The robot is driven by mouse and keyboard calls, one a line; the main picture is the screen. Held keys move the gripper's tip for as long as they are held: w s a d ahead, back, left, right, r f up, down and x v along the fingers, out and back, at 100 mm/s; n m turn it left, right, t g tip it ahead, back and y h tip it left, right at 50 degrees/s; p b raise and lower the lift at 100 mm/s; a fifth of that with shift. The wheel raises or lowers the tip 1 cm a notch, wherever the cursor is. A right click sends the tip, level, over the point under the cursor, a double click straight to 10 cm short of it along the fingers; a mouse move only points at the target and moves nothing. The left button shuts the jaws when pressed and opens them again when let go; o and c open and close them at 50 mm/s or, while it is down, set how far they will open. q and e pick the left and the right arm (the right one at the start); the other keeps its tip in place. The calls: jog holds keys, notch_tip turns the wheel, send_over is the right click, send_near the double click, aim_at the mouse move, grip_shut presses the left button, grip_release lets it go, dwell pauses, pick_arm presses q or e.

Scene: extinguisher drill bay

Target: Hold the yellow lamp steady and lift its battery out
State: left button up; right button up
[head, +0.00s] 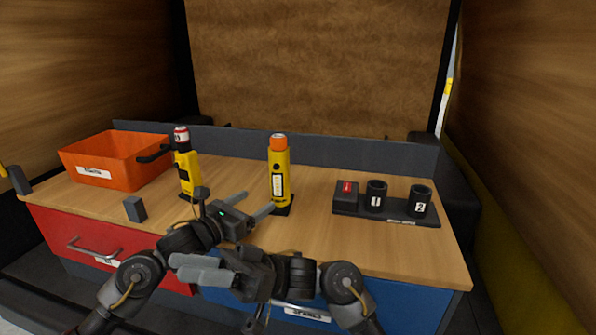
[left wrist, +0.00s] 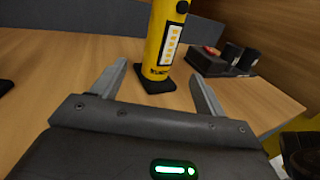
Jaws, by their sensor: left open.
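A yellow lamp (head: 280,184) with an orange top (head: 278,142) and a pale label strip stands upright on a small black base in the middle of the bench. It also shows in the left wrist view (left wrist: 163,45), its top cut off by the frame. My left gripper (head: 256,202) is open in front of the lamp. In the left wrist view its two fingers (left wrist: 160,87) point to either side of the lamp's base, with nothing between them. My right gripper (head: 185,268) is low, in front of the bench, pointing left; its jaw gap is unclear. No separate battery is visible.
A second yellow device (head: 187,172) with a red-and-white top and black side arm stands left. A black tray (head: 393,217) at right holds a red-topped block and two numbered cups.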

aim_at(274, 190)
jog(key=w+d+r+n, duration=0.1)
jog(key=w+r+n, duration=0.3)
jog(key=r, duration=0.2)
jog(key=w+a+f+m+t+h, duration=0.1)
jog(key=w+f+m+t+h, duration=0.3)
jog(key=w+m+t+h, duration=0.55)
pick_arm(q)
jog(key=x, duration=1.1)
pick_arm(e)
jog(key=w+d+r+m+t+h, duration=0.3)
jog(key=w+d+r+t+h, duration=0.1)
jog(key=d, duration=0.4)
jog(key=w+d+r+m+t+h, duration=0.4)
jog(key=w+d+r+t, duration=0.1)
jog(key=w+d, duration=0.3)
jog(key=shift+w+d+r+t, duration=0.2)
jog(key=shift+w+r+t, duration=0.1)
jog(key=shift+w+t, duration=0.1)
pick_arm(q)
jog(key=shift+s, duration=0.1)
jog(key=c, duration=1.4)
